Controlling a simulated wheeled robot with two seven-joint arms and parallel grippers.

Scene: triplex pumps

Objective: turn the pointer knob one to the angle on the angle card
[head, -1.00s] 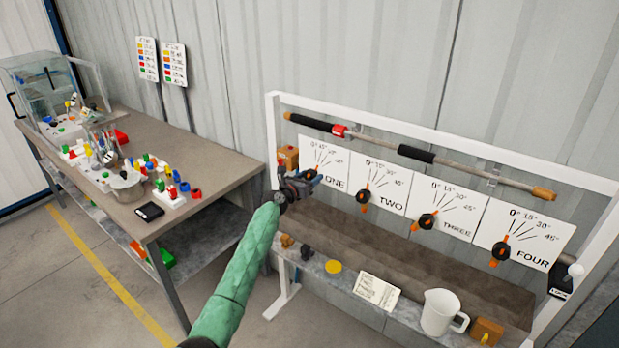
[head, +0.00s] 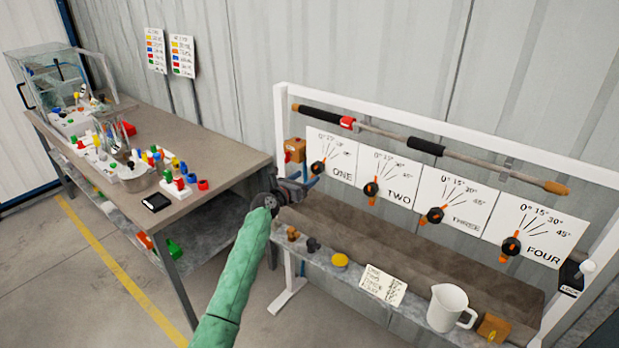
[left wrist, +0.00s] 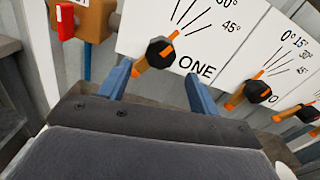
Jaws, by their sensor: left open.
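Pointer knob one (head: 318,167) is a black round knob with an orange pointer on the white dial plate ONE (head: 343,160). In the left wrist view, knob one (left wrist: 159,53) has its orange bar slanting from lower left to upper right. My left gripper (head: 306,183) is open, just below and left of knob one in the head view. In the left wrist view, its blue fingers (left wrist: 158,73) stand apart below the knob, with nothing visible between them. A written card (head: 383,285) lies on the front ledge; its text is too small to read. My right gripper is not seen.
Knobs two (head: 371,189), three (head: 435,215) and four (head: 511,246) continue rightwards. An orange box with a red part (head: 295,150) sits left of plate ONE. A long bar (head: 460,158) runs above the plates. A white jug (head: 447,307) and yellow disc (head: 340,260) stand on the ledge.

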